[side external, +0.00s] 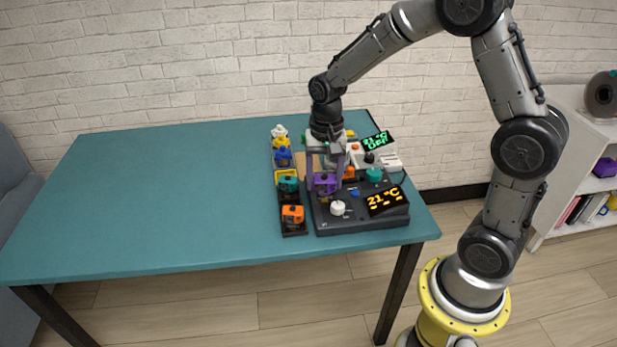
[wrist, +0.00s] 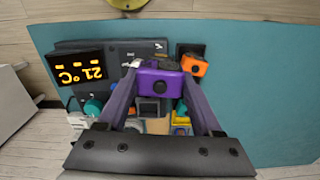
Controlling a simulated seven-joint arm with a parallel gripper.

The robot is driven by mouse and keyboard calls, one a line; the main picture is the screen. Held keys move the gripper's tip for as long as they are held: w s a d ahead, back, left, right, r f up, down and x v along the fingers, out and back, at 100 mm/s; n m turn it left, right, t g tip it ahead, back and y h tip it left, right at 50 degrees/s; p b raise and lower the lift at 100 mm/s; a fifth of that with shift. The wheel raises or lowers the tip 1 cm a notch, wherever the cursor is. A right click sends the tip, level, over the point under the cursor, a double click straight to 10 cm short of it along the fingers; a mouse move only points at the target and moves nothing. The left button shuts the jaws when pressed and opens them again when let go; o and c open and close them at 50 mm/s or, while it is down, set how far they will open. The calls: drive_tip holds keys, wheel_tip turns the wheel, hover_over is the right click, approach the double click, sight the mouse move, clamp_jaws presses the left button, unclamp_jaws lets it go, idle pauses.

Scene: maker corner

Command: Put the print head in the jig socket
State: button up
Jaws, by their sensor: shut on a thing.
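A purple print head (side external: 325,182) is between the fingers of my gripper (side external: 326,178), which is shut on it. In the wrist view the purple head (wrist: 160,82) sits between the two fingertips (wrist: 160,85). It is over the left part of the dark jig base (side external: 362,216), which also shows in the wrist view (wrist: 118,56). A dark grey square socket-like opening (wrist: 152,107) shows beside the head in the wrist view. I cannot tell whether the head touches the base or hovers just above it.
A dark rack left of the base holds an orange head (side external: 292,215), a teal one (side external: 288,185), and blue and white ones behind. The base carries a white knob (side external: 337,208) and an orange-digit display (side external: 385,200). The teal table (side external: 160,200) is clear on the left.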

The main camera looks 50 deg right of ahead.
drive_tip(key=shift+s+a+r, duration=0.1)
drive_tip(key=shift+s+r, duration=0.3)
drive_tip(key=shift+s, duration=0.45)
drive_tip(key=shift+w+r, duration=0.1)
drive_tip(key=shift+r, duration=0.25)
drive_tip(key=w+d+m, duration=0.1)
drive_tip(key=w+d, duration=0.5)
drive_tip(key=w, duration=0.2)
drive_tip(key=shift+m, duration=0.9)
drive_tip(key=shift+w+d+f, duration=0.35)
drive_tip(key=shift+d+f, duration=0.85)
drive_tip(key=shift+f, duration=0.4)
drive_tip(key=shift+w+d+f, duration=0.35)
drive_tip(key=shift+d+f, duration=0.9)
drive_tip(key=shift+f, duration=0.3)
drive_tip(key=shift+w+d+f, duration=0.35)
drive_tip(key=shift+d+f, duration=0.85)
drive_tip(key=shift+f, duration=0.4)
drive_tip(key=shift+f, duration=0.45)
drive_tip(key=o, duration=1.5)
drive_tip(key=shift+o, duration=0.2)
